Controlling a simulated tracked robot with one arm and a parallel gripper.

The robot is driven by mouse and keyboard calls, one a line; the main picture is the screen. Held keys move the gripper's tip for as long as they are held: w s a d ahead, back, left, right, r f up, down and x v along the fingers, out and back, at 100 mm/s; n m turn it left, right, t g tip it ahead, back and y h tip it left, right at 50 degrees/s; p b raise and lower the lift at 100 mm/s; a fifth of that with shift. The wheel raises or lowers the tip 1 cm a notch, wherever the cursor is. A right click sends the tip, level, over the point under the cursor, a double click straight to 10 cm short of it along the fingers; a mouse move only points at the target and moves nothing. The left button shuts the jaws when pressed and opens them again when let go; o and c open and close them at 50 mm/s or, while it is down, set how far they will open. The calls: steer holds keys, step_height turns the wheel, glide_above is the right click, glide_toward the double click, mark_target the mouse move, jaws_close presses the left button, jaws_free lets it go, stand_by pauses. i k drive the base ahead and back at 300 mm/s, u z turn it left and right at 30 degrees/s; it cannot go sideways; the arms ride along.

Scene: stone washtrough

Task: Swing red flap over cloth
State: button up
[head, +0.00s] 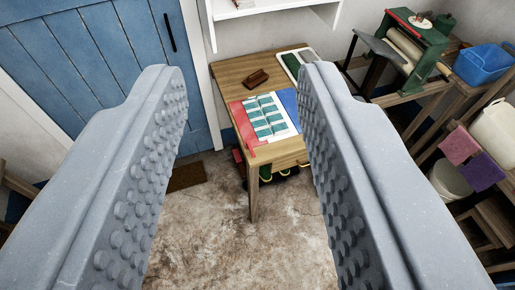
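A red flap (243,124) lies on the left side of a wooden table (235,75), flat as far as I can see. Directly right of it lies a white cloth with teal blocks (265,118), uncovered. A blue panel (289,103) borders the cloth on its right and is partly hidden behind my right finger. My gripper (245,73) is open and empty. Its two grey studded fingers frame the table from left and right, and the table is well beyond them. Nothing touches the fingers.
A brown block (256,78) and a tray (291,63) sit at the table's back. A blue door (95,65) is at left. A green roller machine (410,45), a blue tub (483,66) and hanging cloths (459,146) are at right. The stone floor (235,235) before the table is clear.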

mark_target(250, 140)
steer(key=z, duration=0.05)
steer(key=i, duration=1)
steer(key=u, duration=0.05)
